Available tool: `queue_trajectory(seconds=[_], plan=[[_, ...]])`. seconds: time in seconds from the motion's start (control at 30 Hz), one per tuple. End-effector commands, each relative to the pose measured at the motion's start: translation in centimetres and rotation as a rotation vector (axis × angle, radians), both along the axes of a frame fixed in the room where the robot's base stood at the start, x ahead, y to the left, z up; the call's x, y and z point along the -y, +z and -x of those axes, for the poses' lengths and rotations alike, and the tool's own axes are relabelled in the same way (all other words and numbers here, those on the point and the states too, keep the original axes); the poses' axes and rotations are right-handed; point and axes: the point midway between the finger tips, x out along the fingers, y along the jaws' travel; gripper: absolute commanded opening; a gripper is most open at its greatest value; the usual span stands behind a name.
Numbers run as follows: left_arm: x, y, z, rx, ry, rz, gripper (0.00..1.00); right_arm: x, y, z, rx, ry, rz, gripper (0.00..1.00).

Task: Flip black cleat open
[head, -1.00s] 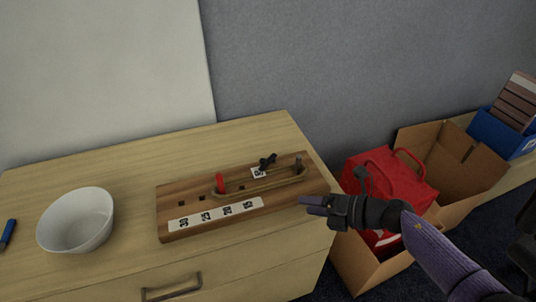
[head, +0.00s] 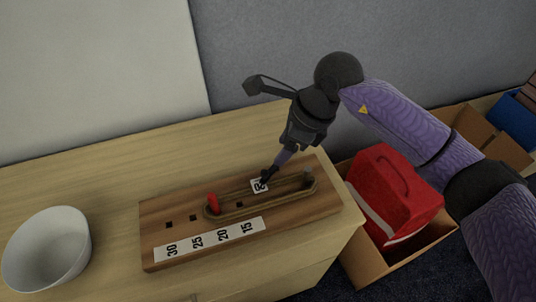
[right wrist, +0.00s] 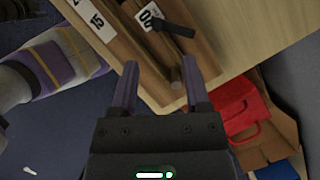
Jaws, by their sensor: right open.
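The wooden board (head: 300,217) lies on the table with a number strip (head: 210,238) along its front. The black cleat (right wrist: 172,27) sits on a small white label (right wrist: 149,15) on the board, beyond my fingers in the right wrist view. In the head view my gripper largely hides it. My right gripper (head: 271,174) points down at the label from behind the board. My left gripper is not in view.
A white bowl (head: 45,252) stands left on the table. A red bag (head: 392,190) sits in a cardboard box beyond the table's right end. A grey wall rises behind.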

Motion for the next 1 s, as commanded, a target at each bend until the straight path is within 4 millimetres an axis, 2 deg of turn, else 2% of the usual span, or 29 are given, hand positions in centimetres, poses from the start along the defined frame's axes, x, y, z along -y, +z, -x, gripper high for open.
queue_trajectory(seconds=[0.03, 0.1, 0.3, 0.43, 0.67, 0.93, 1.0], plan=[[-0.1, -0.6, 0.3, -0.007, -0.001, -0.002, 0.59, -0.5, -1.5, 0.0, -0.006, 0.001, -0.002, 0.60], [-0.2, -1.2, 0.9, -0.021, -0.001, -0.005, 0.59, -1.2, -3.3, -0.1, -0.008, 0.001, -0.003, 0.60], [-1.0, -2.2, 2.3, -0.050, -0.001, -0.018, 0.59, -2.7, -6.8, -0.5, -0.005, -0.001, -0.004, 0.60], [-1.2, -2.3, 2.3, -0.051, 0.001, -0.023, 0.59, -3.0, -7.5, -0.6, -0.003, 0.000, -0.003, 0.60], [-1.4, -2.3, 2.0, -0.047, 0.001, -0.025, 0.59, -3.0, -7.4, -0.6, -0.002, -0.001, -0.003, 0.60], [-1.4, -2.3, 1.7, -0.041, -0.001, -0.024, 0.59, -3.0, -7.4, -0.6, -0.002, -0.002, -0.004, 0.03], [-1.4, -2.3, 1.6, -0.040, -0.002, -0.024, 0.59, -3.0, -7.4, -0.6, -0.002, -0.002, -0.004, 0.00]])
